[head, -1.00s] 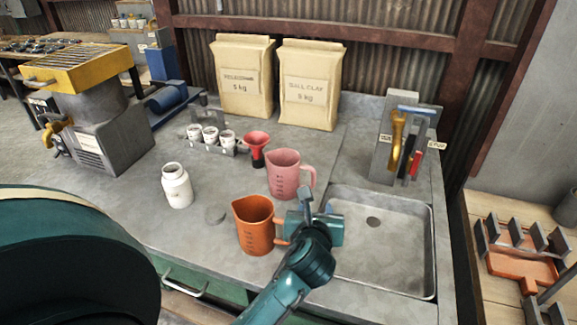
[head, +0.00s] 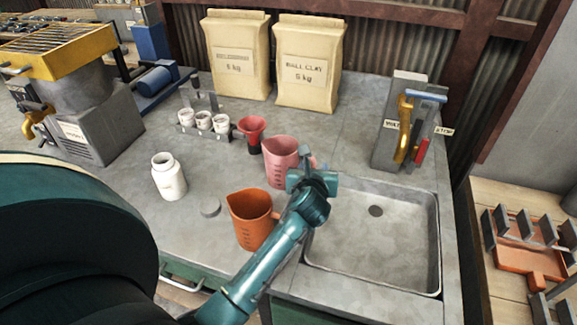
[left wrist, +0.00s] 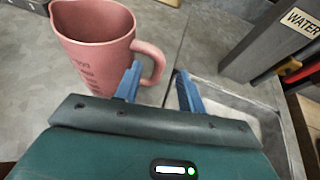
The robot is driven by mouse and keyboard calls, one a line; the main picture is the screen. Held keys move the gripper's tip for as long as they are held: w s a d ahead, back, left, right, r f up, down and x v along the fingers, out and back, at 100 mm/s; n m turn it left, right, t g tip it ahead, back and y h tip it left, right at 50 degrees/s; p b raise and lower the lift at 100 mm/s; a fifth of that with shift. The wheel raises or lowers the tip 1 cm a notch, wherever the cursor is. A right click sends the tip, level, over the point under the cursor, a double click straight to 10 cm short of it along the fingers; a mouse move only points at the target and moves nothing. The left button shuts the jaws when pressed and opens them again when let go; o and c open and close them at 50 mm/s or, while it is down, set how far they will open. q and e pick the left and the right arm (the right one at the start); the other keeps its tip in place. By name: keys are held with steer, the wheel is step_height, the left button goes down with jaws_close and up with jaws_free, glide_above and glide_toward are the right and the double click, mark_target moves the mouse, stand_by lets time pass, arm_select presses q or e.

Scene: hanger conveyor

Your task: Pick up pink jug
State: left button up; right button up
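The pink jug (head: 281,160) stands upright on the grey counter, behind the orange jug. In the left wrist view the pink jug (left wrist: 92,50) is at the upper left, with its handle on its right side. My left gripper (head: 313,168) is at the handle side of the pink jug. In the left wrist view its blue fingers (left wrist: 158,72) are apart, and the outer part of the handle appears between the fingertips. I cannot tell whether a finger touches it. My right gripper is not in view.
An orange jug (head: 251,222) stands close in front, beside my left arm. A red funnel (head: 252,130) is left of the pink jug. A sink (head: 350,262) lies to the right. A white bottle (head: 168,178) and white cups (head: 204,121) are further left.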

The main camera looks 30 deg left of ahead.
mark_target(313, 166)
arm_select(q)
steer(key=x, duration=0.5)
steer(key=shift+f, duration=0.25)
jaws_close()
stand_by(0.4)
